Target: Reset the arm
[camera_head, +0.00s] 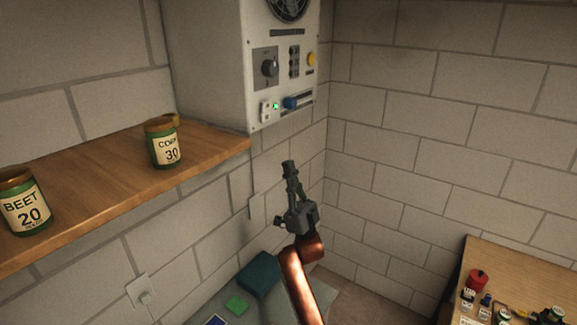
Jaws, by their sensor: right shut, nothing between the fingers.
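My right gripper (289,166) is dark grey on a copper-coloured arm that comes up from the bottom middle. Its fingers point up and are shut, with nothing between them. It is in the air in front of the wall corner, below a white control box (283,70) on the wall. My left gripper is not in view.
A wooden shelf (206,141) on the left holds a can marked BEET 20 (27,203) and one marked CORN 30 (164,146). A teal block (259,274) and a green piece (236,304) lie below. A table (500,262) with several small containers stands at right.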

